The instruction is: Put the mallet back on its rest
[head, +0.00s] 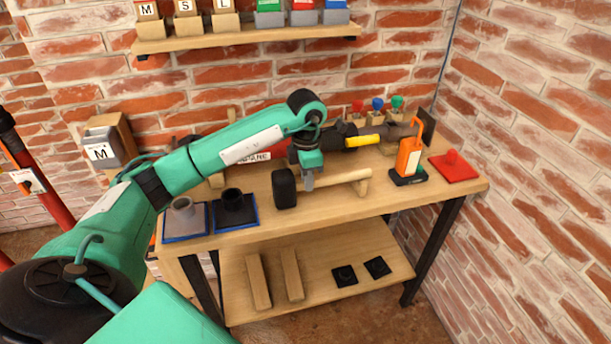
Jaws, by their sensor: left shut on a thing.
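The mallet has a black head (285,188) and a pale wooden handle (340,178) that points right across the bench top. My left gripper (309,183) comes down from above and is shut on the handle close to the head. The gripper hides part of the handle. My right gripper is not in view.
The wooden bench (420,198) stands against brick walls. Behind the mallet lies a yellow-handled tool (362,140). An orange device (409,158) and a red plate (453,168) are at right. Two mats with cups (185,218) are at left. Bare bench lies in front of the handle.

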